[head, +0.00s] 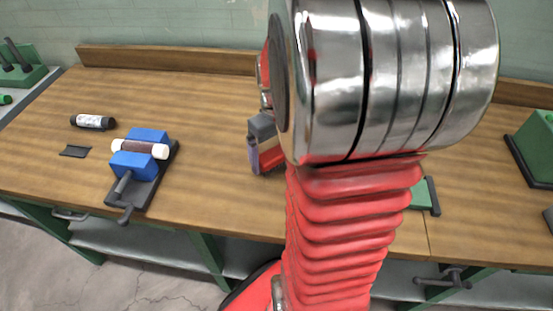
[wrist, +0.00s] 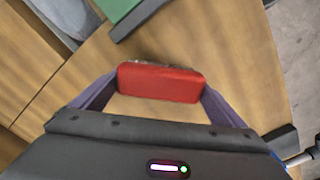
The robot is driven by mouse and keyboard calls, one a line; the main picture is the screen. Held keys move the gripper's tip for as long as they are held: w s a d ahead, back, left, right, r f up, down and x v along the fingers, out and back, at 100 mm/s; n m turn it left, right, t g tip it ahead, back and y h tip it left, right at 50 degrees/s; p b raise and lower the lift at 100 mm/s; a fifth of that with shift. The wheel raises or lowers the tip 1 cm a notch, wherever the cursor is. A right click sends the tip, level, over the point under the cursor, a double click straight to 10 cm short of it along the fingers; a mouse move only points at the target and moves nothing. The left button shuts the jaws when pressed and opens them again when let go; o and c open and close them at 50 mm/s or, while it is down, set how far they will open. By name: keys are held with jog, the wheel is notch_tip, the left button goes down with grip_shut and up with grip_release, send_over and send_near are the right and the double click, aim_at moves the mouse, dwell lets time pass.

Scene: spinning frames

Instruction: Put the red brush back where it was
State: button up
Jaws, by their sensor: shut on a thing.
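My gripper (wrist: 160,84) is shut on the red brush (wrist: 160,82), which shows in the wrist view as a red block between the two purple fingers. Its bristles cannot be made out there. In the head view my gripper (head: 258,158) is over the middle of the wooden bench, left of my arm's large metal joint.
A black bottle (head: 92,121) and a small dark plate (head: 75,151) lie nearby. A green block (head: 535,145) stands far right. The bench between vise and gripper is clear.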

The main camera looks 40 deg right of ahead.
aim_at(275, 161)
jog(key=shift+f, duration=1.45)
jog(key=o, duration=1.1)
jog(key=shift+f, duration=0.1)
notch_tip(275, 161, up, 12)
jog(key=shift+r, duration=0.15)
jog(key=shift+s, duration=0.15)
